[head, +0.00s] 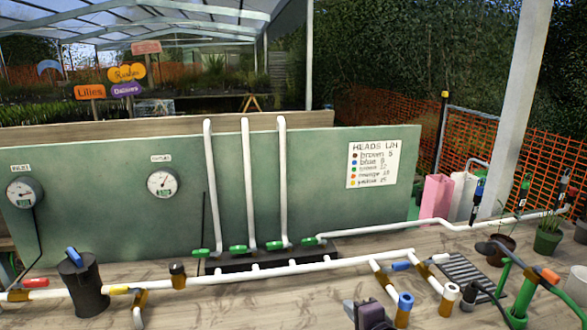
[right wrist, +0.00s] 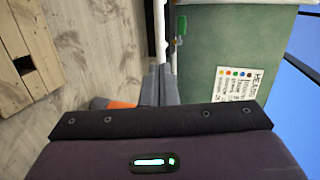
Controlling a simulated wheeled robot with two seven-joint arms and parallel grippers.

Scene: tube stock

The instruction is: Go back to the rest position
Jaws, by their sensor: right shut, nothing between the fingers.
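My right gripper (head: 366,312) shows at the bottom edge of the head view, in front of the white pipework, with only part of it in frame. In the right wrist view its two grey fingers (right wrist: 159,72) lie side by side, shut with nothing between them. An orange piece (right wrist: 122,104) shows beside the fingers there, partly hidden by the gripper body. My left gripper is not in view.
A white pipe run (head: 220,276) with valves crosses the wooden table (head: 235,312). A dark canister (head: 84,285) stands at left. A green board (head: 110,200) with gauges and a heads chart (head: 382,164) rises behind. Plant pots (head: 546,240) and a grate (head: 468,272) are at right.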

